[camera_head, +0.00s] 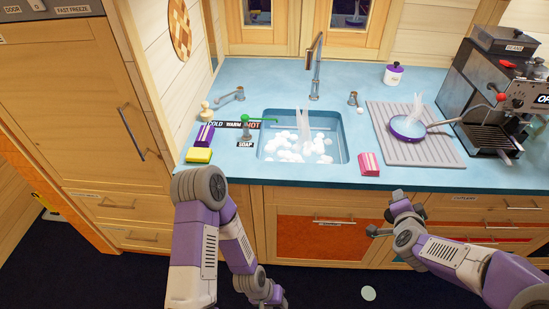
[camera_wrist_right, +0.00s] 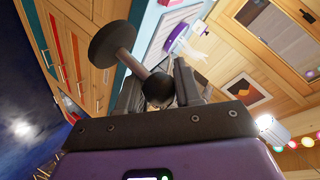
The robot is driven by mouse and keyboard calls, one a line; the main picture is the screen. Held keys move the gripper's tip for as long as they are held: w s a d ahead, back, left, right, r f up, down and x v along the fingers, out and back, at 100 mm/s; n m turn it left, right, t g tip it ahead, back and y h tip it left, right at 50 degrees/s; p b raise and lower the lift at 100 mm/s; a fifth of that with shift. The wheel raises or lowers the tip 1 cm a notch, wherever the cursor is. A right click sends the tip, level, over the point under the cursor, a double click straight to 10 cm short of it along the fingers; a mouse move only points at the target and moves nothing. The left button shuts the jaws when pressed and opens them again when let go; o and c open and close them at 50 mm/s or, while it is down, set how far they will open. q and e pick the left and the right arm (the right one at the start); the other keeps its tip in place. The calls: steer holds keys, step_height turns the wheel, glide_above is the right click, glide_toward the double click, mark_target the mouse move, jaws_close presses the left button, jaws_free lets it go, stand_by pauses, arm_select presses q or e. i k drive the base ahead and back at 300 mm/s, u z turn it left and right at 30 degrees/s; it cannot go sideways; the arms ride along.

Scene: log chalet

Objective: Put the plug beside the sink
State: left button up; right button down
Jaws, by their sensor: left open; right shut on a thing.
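The plug (camera_wrist_right: 112,42) is a dark grey disc on a short stem with a round knob, seen in the right wrist view. My right gripper (camera_wrist_right: 160,88) is shut on its knob, and the disc sticks out past the fingers. In the head view my right gripper (camera_head: 390,212) is in front of the counter's front edge, right of the sink; the plug is hard to make out there. The sink (camera_head: 344,142) is a blue basin with white foam and steam, set in the blue counter (camera_head: 215,171). My left gripper (camera_head: 265,292) hangs low before the cabinets, open.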

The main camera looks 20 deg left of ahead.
mark_target(232, 159)
steer(key=u, duration=0.7)
steer(key=i, duration=0.15)
steer(key=z, duration=0.05)
